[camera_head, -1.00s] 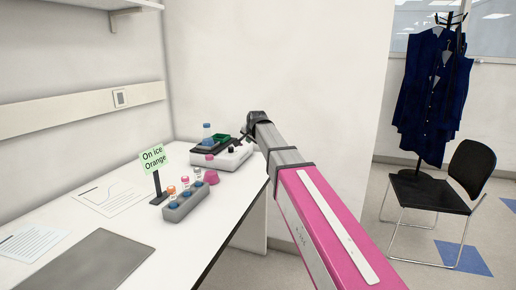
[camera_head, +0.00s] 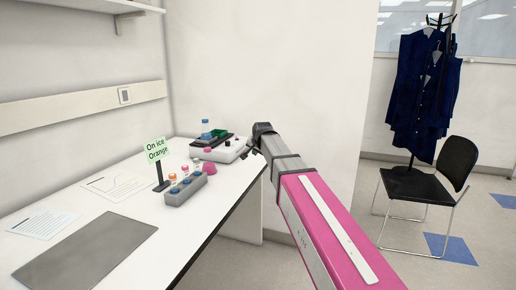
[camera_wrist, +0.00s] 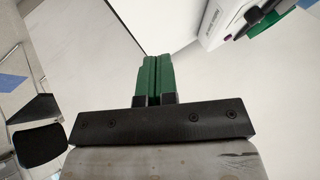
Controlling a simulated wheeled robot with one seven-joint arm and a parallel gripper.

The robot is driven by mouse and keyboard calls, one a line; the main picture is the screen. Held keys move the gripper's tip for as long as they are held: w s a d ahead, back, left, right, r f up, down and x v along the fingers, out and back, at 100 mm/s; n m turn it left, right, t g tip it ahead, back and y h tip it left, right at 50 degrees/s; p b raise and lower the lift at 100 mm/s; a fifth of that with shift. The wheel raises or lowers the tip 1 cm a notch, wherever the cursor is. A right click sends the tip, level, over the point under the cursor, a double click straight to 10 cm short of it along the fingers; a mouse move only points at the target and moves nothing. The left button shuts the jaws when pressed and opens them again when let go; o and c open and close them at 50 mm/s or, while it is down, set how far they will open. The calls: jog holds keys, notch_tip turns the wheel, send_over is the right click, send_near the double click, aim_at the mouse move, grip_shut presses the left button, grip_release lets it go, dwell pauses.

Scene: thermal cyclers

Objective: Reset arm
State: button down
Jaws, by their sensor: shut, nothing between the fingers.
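My gripper (camera_wrist: 153,80) is shut in the wrist view, its two green fingers pressed together with nothing between them. In the head view my pink and grey arm reaches up to the table's right edge, and its far end is beside the white device (camera_head: 222,153). The gripper's fingertips are mostly hidden there behind my wrist. The fingers point toward the white table top (camera_head: 118,212) and are apart from the device, which shows at the upper right of the wrist view (camera_wrist: 215,22).
A grey tube rack (camera_head: 186,191) with coloured tubes stands beside a green "On ice Orange" sign (camera_head: 157,149). Papers (camera_head: 43,223) and a grey mat (camera_head: 85,255) lie on the table. A black chair (camera_head: 430,178) and a coat rack with dark blue clothes (camera_head: 425,95) stand at right.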

jog(key=s+d+f+n+g, duration=0.1)
jog(key=s+d+f+g, duration=0.1)
jog(key=s+d+f, duration=0.4)
jog(key=s+d+f+n+g+h, duration=0.1)
jog(key=s+d+f, duration=0.6)
jog(key=s+f, duration=0.7)
jog(key=s+d+f+n+g+h, duration=0.1)
jog(key=s+d+f+n+g, duration=0.2)
jog(key=s+d+f, duration=0.3)
jog(key=s+f+g, duration=0.1)
jog(key=s+f, duration=0.4)
jog(key=shift+d+g, duration=0.4)
